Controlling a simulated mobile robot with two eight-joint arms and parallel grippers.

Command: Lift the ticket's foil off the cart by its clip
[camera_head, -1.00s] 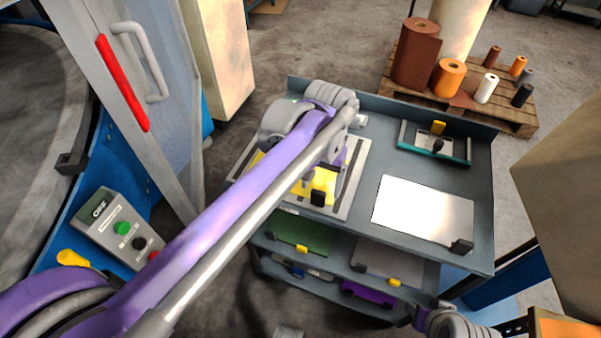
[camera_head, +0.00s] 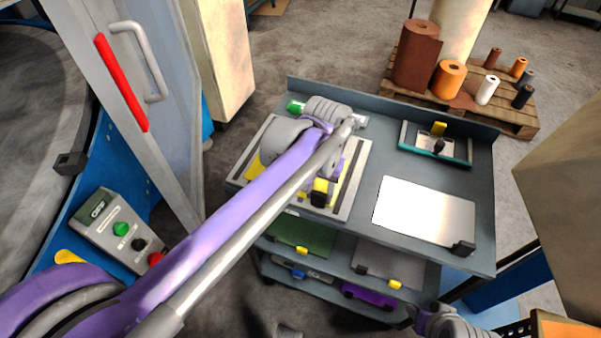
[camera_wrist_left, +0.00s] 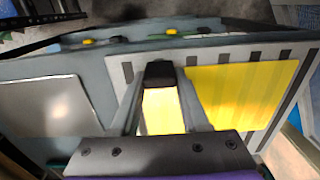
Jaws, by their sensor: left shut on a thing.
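A yellow foil (camera_head: 254,168) lies on a pale striped plate (camera_head: 345,203) at the cart's left; the foil also shows in the left wrist view (camera_wrist_left: 240,90). Its black clip (camera_head: 318,198) is at the near edge, and it shows between the fingers in the wrist view (camera_wrist_left: 160,74). My left gripper (camera_wrist_left: 162,100) is shut on the clip; my own arm hides much of the foil from the head. A silver foil (camera_head: 422,210) with a black clip (camera_head: 463,248) lies to the right. My right wrist shows at the bottom right; its jaws are unclear. No ticket shows.
A teal-edged tool (camera_head: 434,145) with a yellow block lies at the back of the cart (camera_head: 375,115). Lower shelves hold green, grey and purple foils. A control box (camera_head: 118,228) and machine door stand at left. A pallet (camera_head: 455,108) with several rolls stands behind.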

